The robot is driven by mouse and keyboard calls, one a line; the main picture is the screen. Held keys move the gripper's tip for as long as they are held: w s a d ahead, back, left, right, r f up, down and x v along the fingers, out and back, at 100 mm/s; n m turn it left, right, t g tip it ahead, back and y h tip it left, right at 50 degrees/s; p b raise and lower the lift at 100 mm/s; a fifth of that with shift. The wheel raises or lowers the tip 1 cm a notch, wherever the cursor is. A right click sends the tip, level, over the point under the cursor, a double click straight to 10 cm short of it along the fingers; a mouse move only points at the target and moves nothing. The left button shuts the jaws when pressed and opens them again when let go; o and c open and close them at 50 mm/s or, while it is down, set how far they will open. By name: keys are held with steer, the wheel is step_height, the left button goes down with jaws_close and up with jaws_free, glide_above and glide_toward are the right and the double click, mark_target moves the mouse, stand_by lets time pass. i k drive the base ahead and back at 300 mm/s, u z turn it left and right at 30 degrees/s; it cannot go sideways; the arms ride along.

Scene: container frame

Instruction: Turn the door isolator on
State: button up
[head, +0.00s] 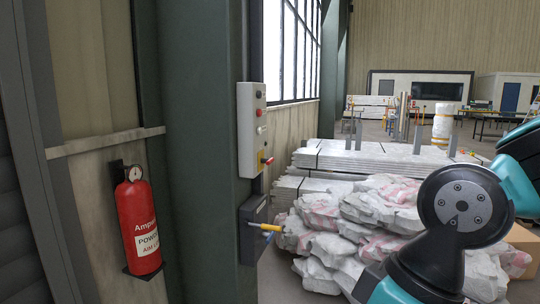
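A light grey control box (246,130) is mounted on the green column, left of centre. Its right-hand face carries several buttons in a column and, near the bottom, a red and yellow switch knob (267,160). Below it, a dark box (250,222) on the same column has a yellow handle (268,228) sticking out to the right. No readable label shows which of these is the door isolator, and the switch positions are too small to tell. My arm shows at the right, away from both boxes; my gripper is out of view.
A red fire extinguisher (138,225) hangs on the wall at the left. The green column (195,150) stands beside it. Stacked grey panels (380,160) and piled wrapped sacks (335,245) lie right of the boxes, with a cardboard box (524,242) behind my arm.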

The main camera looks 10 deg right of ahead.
mark_target(268, 161)
steer(key=z, duration=0.35)
steer(key=i, duration=1.75)
steer(key=z, duration=0.4)
